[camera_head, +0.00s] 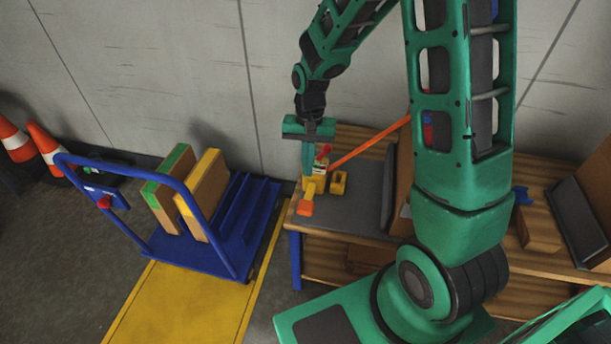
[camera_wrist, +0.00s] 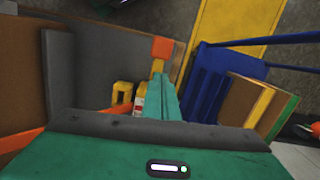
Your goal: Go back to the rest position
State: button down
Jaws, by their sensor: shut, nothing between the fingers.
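My gripper (camera_head: 307,165) is shut with nothing between its fingers. In the head view it points down over the left end of the wooden workbench (camera_head: 345,131), just above or beside small yellow, red and orange items (camera_head: 314,184). In the wrist view the shut green fingers (camera_wrist: 162,95) reach toward an orange-tipped item (camera_wrist: 162,48). Whether the fingers touch these items I cannot tell. A yellow block with an opening (camera_head: 338,182) stands just right of the fingers; it also shows in the wrist view (camera_wrist: 122,92).
Traffic cones (camera_head: 43,143) stand at the far left. The wall (camera_head: 160,70) is close behind. A long orange bar (camera_head: 372,141) slants beside the gripper.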

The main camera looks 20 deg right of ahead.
jog(key=s+d+r+h, duration=0.1)
jog(key=s+d+r, duration=0.9)
jog(key=d+r, duration=0.15)
jog(key=s+d+r, duration=0.2)
jog(key=s, duration=0.6)
jog(key=s+d+r+t, duration=0.1)
jog(key=s+d+r, duration=0.1)
jog(key=s, duration=0.6)
jog(key=shift+r+y, duration=0.3)
jog(key=shift+r, duration=0.55)
jog(key=shift+d, duration=0.1)
